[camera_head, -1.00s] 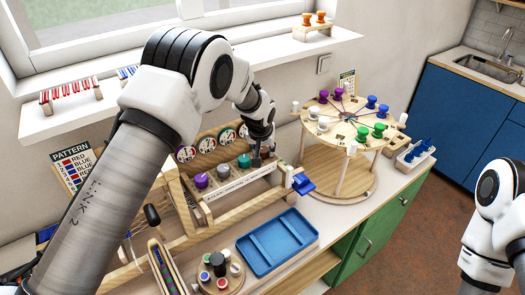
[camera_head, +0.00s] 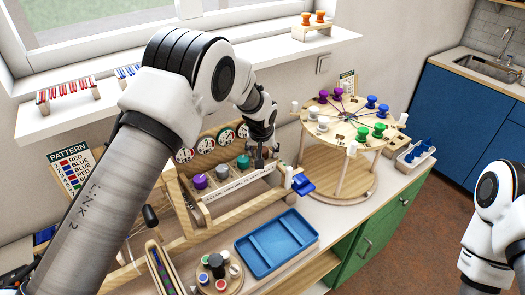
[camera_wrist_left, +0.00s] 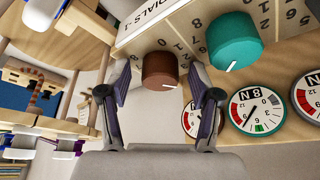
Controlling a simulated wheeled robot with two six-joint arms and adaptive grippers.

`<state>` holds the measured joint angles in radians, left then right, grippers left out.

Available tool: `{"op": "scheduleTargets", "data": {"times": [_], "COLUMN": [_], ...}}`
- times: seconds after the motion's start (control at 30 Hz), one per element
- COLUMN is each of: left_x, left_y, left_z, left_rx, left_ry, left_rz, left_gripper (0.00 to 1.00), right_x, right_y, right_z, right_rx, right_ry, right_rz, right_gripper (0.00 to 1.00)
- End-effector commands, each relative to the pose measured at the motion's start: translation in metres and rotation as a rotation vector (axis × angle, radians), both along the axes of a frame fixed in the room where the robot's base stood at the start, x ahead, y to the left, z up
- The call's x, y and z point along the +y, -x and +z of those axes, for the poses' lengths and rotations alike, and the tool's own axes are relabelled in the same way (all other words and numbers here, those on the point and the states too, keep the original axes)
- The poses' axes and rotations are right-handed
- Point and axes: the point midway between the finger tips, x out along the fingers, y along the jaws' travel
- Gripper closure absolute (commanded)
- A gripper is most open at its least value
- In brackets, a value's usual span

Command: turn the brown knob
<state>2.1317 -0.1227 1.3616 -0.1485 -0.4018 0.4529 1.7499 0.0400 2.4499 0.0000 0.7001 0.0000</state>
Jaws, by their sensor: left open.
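My left gripper (camera_wrist_left: 161,78) is open, with one finger on each side of the knob. Whether the fingers touch it I cannot tell. In the head view my left gripper (camera_head: 260,157) is over the right end of the panel and hides the brown knob. A teal knob (camera_wrist_left: 232,45) is beside the brown one. My right gripper is out of view.
Purple (camera_head: 200,181) and grey (camera_head: 223,171) knobs stand farther left on the panel. Round gauges (camera_wrist_left: 257,109) are close to the gripper. A wooden carousel (camera_head: 343,120) with coloured spools stands right of the panel. A blue tray (camera_head: 277,243) lies in front.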

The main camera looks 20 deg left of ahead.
Motion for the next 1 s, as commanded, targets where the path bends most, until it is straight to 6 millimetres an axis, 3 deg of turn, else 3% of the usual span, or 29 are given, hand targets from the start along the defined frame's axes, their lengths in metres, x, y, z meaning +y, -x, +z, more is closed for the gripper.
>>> {"op": "scheduleTargets", "data": {"times": [0.17,0.5,0.6,1.0], "left_x": [-0.001,-0.008,-0.009,-0.010], "left_y": [0.003,0.034,0.040,0.043], "left_z": [0.013,0.088,0.102,0.110], "left_rx": [-0.003,-0.002,0.000,0.002], "left_ry": [0.000,0.000,-0.001,0.000], "left_rz": [0.000,0.000,-0.001,0.000], "left_gripper": [0.37,0.37,0.37,0.37], "right_x": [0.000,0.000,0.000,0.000], "right_y": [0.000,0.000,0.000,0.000], "right_z": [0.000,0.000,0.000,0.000], "right_rx": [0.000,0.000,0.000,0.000], "right_ry": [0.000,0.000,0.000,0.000], "right_rz": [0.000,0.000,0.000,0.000], "right_gripper": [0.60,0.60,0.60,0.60]}}
